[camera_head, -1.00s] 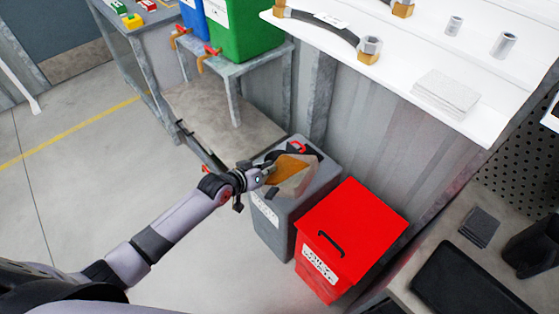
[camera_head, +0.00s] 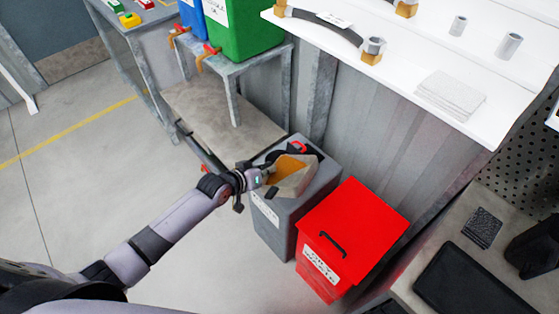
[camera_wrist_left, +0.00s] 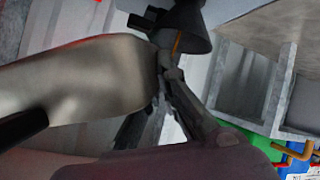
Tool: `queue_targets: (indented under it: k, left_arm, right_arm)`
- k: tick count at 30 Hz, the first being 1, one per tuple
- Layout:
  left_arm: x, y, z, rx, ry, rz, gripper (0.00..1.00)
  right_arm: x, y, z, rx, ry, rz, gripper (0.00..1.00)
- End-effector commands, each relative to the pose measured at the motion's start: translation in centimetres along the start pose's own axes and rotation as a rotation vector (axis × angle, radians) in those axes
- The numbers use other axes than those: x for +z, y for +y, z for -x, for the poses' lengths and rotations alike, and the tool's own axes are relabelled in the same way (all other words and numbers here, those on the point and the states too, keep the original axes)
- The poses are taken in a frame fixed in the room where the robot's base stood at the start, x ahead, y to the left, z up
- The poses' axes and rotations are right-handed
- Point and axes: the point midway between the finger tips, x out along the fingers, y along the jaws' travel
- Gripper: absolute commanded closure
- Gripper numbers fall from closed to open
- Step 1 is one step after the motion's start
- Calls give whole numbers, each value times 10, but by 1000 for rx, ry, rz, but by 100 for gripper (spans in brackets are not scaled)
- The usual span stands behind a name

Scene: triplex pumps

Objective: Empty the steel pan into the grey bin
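The steel pan (camera_head: 297,183) is tilted over the top of the grey bin (camera_head: 277,225) in the head view, with orange-brown liquid or residue showing inside it. My left gripper (camera_head: 268,176) is shut on the pan's near-left edge. In the left wrist view the pan (camera_wrist_left: 80,82) fills the left side, and my left gripper (camera_wrist_left: 165,75) meets its end. The bin's opening is mostly hidden behind the pan. Whether anything is flowing out cannot be told. My right gripper is not in view.
A red lidded bin (camera_head: 350,235) stands right beside the grey bin. A white shelf (camera_head: 400,75) with hose and metal fittings is above. A metal stand (camera_head: 235,70) holds green (camera_head: 243,28) and blue containers behind. Open floor (camera_head: 90,190) lies to the left.

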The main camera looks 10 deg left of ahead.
Motion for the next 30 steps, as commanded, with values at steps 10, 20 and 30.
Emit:
queue_targets:
  k: [10, 20, 30]
  left_arm:
    - [1, 3, 0, 6, -4, 12, 100]
    - [3, 4, 0, 9, -9, 21, 100]
    - [3, 7, 1, 12, -13, 27, 100]
  right_arm:
    - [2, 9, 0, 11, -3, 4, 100]
    - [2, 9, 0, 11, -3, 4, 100]
    - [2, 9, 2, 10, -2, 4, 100]
